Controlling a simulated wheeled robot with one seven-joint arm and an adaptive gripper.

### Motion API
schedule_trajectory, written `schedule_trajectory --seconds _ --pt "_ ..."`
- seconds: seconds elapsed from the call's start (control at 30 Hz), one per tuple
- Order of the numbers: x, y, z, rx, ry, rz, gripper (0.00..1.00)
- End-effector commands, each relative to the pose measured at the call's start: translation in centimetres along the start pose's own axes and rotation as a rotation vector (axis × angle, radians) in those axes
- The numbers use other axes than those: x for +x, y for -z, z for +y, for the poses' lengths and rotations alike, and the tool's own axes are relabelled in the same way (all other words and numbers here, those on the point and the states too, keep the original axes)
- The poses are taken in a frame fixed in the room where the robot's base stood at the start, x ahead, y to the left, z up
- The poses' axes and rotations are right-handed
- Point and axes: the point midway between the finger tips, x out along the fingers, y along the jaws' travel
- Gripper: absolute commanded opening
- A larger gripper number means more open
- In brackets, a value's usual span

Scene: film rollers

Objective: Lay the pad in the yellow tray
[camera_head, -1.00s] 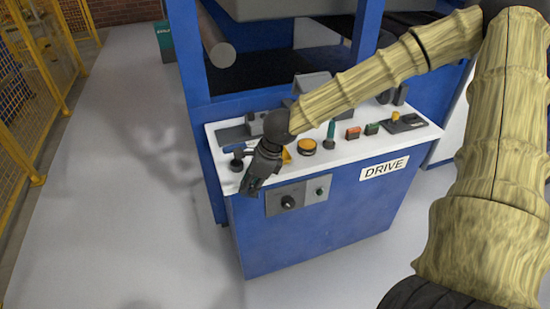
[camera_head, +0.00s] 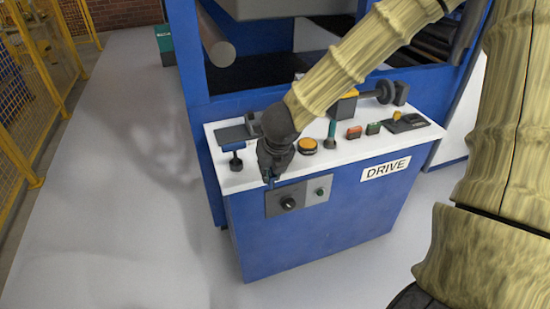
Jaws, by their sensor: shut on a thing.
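My gripper (camera_head: 272,172) points down over the front left edge of the white panel top. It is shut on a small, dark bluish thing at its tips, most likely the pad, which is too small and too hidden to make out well. A yellow, dark-fronted piece (camera_head: 347,104) shows behind my arm on the panel; I cannot tell whether it is the yellow tray. No other yellow tray is clear, and my gripper and arm hide part of the panel.
The white panel top (camera_head: 350,149) carries an orange button (camera_head: 307,146), a green-handled lever (camera_head: 331,134), red and green switches (camera_head: 354,132) and a blue-topped knob (camera_head: 235,160). The blue cabinet (camera_head: 310,230) stands below. Grey floor (camera_head: 130,200) is free at left.

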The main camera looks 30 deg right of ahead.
Motion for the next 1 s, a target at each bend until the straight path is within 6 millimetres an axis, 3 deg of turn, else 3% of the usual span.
schedule_trajectory --seconds 0.3,0.57,1.0 --pt "-2.2 0.4 -3.1 0.539 0.226 -0.002 0.00" --pt "-2.9 0.3 -4.2 0.726 0.300 0.002 0.00" --pt "0.8 -6.8 -5.4 0.732 0.302 0.003 0.00"
